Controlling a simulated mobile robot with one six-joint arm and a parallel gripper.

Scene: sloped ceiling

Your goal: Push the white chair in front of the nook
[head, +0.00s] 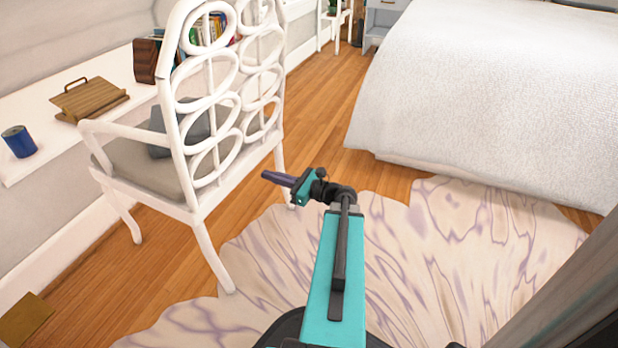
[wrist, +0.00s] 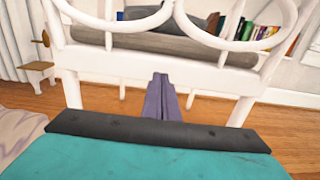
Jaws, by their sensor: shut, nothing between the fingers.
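The white chair (head: 190,205) stands at the left in the head view, its oval-ring back facing me and its grey seat toward the wall shelf. A grey cushion (head: 180,128) lies on the seat. The nook's white shelf (head: 60,150) runs along the left wall just beyond the chair. My gripper (head: 268,176) is shut and empty, pointing left at the chair's right side near the rear leg. In the wrist view the chair (wrist: 165,75) fills the upper part, and my shut gripper (wrist: 160,82) points at its lower back rail. I cannot tell whether they touch.
The shelf holds a blue cup (head: 19,141), a wooden stand (head: 92,98) and several books (head: 207,32). A bed (head: 480,90) stands at the upper right. A pale wavy-edged rug (head: 450,225) lies under my arm. Bare wooden floor (head: 325,110) runs between chair and bed.

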